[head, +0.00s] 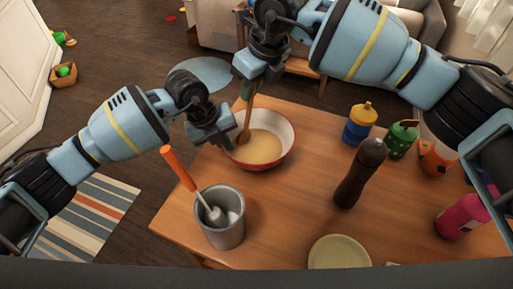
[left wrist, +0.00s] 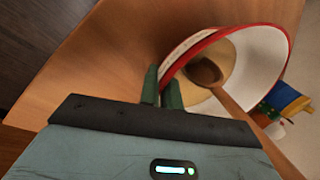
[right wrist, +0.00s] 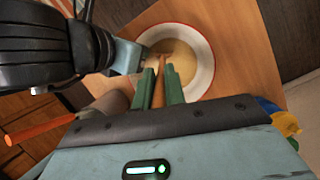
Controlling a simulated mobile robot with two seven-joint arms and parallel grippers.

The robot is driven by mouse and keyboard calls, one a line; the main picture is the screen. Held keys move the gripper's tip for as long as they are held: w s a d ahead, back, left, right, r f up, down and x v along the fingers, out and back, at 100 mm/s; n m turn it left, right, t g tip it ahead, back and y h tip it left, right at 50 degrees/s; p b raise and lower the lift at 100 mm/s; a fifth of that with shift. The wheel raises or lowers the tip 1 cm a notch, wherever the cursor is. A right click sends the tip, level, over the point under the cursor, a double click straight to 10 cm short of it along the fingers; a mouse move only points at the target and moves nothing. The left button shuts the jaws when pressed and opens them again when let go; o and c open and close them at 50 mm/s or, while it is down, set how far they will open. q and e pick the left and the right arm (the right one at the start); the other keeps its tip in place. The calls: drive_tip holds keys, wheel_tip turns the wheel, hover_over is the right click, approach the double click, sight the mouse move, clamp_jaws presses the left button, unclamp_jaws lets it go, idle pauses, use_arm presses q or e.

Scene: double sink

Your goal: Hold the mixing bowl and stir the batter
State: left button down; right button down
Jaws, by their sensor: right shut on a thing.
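The mixing bowl (head: 288,143), white with a red rim, stands upright on the table and holds pale yellow batter (head: 261,147). It also shows in the left wrist view (left wrist: 268,58) and right wrist view (right wrist: 205,70). My left gripper (head: 228,141) is at the bowl's left rim, its fingers close together on either side of the bowl wall (left wrist: 178,62). A wooden spoon (left wrist: 206,71) stands tilted in the batter. My right gripper (right wrist: 160,85) is above the bowl, shut on the spoon's handle.
On the table (head: 300,205) stand a grey container (head: 222,232) with an orange-handled utensil (head: 178,168), a dark pepper mill (head: 360,175), a blue-and-yellow bottle (head: 360,124), a green container (head: 401,139), a pink bottle (head: 460,216) and a pale plate (head: 338,254).

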use_arm(q)
drive_tip(key=shift+f, duration=0.1)
use_arm(e)
drive_tip(key=shift+r, duration=5.15)
use_arm(q)
drive_tip(key=c, duration=1.5)
unclamp_jaws()
drive_tip(key=shift+c, duration=0.2)
use_arm(e)
drive_tip(key=shift+f, duration=0.1)
use_arm(q)
drive_tip(key=v, duration=1.2)
